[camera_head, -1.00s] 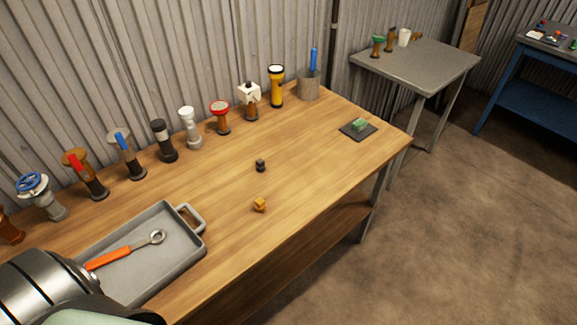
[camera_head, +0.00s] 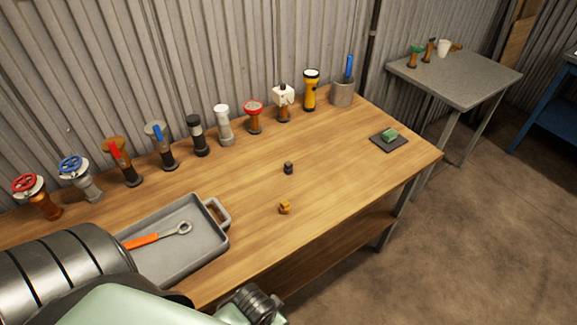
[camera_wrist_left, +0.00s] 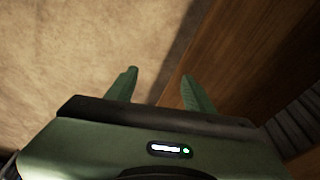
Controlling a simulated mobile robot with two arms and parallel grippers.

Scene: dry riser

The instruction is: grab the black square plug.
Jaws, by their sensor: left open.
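A small black plug (camera_head: 288,168) stands on the wooden workbench (camera_head: 340,150), near the middle of its top. A small orange-yellow fitting (camera_head: 285,207) lies closer to the front edge. My left arm comes in from the lower left in the head view, and its gripper is out of that picture. In the left wrist view my left gripper (camera_wrist_left: 158,90) is open and empty, with two green fingers apart. It faces the floor and a brown wooden surface. The plug is not in the wrist view. My right gripper is not in view.
A grey tray (camera_head: 168,268) with an orange-handled wrench (camera_head: 160,236) sits at the bench's left. Several valves and a yellow flashlight (camera_head: 310,90) line the wall side. A green block (camera_head: 389,134) rests on a dark pad at the right. The bench around the plug is clear.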

